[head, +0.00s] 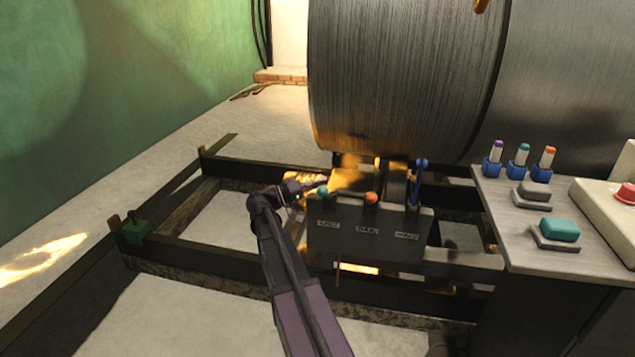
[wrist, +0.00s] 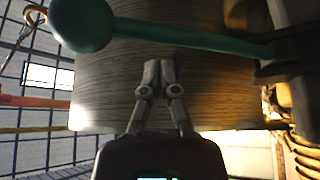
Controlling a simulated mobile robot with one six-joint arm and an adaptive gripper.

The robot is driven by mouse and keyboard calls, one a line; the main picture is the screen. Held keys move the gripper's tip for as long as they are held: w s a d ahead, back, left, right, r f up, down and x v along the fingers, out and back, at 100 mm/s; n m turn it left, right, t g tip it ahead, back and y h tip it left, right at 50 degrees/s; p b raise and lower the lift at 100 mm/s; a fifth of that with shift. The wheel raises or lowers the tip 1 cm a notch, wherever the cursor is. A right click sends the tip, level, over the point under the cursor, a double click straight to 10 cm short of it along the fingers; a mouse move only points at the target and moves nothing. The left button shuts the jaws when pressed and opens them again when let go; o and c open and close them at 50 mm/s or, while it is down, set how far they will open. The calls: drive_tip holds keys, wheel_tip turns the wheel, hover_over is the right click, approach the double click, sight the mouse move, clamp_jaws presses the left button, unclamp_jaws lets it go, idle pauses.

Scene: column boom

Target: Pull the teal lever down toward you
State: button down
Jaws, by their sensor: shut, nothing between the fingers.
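The teal lever (wrist: 190,36) crosses the top of the wrist view, with a round knob (wrist: 83,24) at its left end and its pivot at the right. In the head view its teal knob (head: 322,191) shows at the left of the black lever box (head: 368,229). My gripper (wrist: 160,66) is shut and empty. Its fingertips appear just below the lever's rod in the wrist view, and I cannot tell whether they touch it. In the head view my gripper (head: 322,182) is close beside the teal knob.
A lever with an orange knob (head: 371,198) and a blue lever (head: 419,180) stand right of the teal one. A large ribbed drum (head: 405,80) is behind. A bench (head: 510,205) at right carries small coloured switches and a teal button (head: 559,229). Dark frame rails (head: 215,255) surround the box.

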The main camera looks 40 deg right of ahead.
sight(319, 194)
drive_tip(key=shift+s+a+f+b, duration=1.05)
drive_tip(key=shift+s, duration=0.05)
drive_tip(key=shift+s+f, duration=0.1)
drive_tip(key=shift+w+d+r+p, duration=0.7)
drive_tip(key=shift+w+r+p, duration=0.5)
drive_tip(key=shift+w+r, duration=0.3)
drive_tip(key=w+b+v, duration=0.1)
drive_tip(key=b+v, duration=0.3)
drive_tip(key=v, duration=0.5)
drive_tip(key=shift+w+f, duration=0.2)
drive_tip(key=shift+f, duration=0.25)
drive_tip(key=shift+s+r, duration=0.1)
